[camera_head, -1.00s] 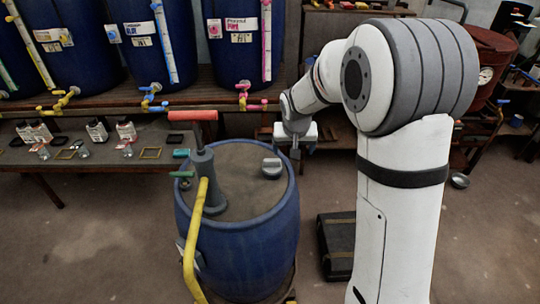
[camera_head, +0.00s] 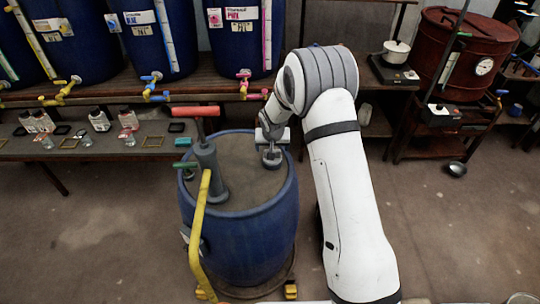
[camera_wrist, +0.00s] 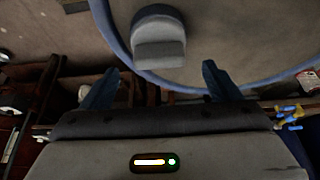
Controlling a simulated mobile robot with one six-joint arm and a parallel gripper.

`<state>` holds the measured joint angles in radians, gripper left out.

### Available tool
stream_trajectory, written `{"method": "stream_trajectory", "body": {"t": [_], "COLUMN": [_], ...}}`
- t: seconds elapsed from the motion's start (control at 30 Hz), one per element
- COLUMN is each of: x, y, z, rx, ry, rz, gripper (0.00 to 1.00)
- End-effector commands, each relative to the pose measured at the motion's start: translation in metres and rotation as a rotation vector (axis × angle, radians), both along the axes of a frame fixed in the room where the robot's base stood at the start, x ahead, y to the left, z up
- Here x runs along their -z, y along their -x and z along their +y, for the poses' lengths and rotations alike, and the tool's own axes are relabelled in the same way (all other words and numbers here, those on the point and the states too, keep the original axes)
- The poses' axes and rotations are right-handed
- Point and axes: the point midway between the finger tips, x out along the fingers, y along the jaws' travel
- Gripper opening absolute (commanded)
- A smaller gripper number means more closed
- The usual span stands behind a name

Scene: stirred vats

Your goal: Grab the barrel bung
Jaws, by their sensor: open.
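The barrel bung (camera_head: 271,160) is a grey round cap with a raised grip bar, set in the lid of the blue barrel (camera_head: 240,242) near the lid's right side. In the wrist view the bung (camera_wrist: 159,40) lies ahead of the fingertips, between their lines and nearer the left finger. My gripper (camera_wrist: 156,80) is open and empty, with its two blue-grey fingers spread apart. In the head view my gripper (camera_head: 270,147) is right at the bung and partly covers it. I cannot tell from there whether it touches.
A hand pump (camera_head: 208,165) with a red handle and a yellow hose (camera_head: 200,225) stands on the lid, left of the bung. A bench (camera_head: 95,150) with small bottles and frames is behind left. A dark red drum (camera_head: 465,55) stands at right.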

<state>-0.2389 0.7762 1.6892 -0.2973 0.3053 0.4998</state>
Motion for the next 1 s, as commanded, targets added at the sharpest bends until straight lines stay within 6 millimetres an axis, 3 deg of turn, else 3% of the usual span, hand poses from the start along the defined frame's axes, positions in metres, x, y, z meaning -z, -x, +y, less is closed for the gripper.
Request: {"method": "stream_trajectory", "body": {"t": [0.2, 0.5, 1.0], "x": [0.022, 0.026, 0.025], "y": [-0.009, -0.01, -0.01], "z": [-0.001, -0.001, -0.002], "rx": [0.001, 0.002, 0.003], "ry": [0.001, 0.0, 0.0], "rz": [0.0, -0.002, -0.002], "gripper": [0.84, 0.84, 0.43]}}
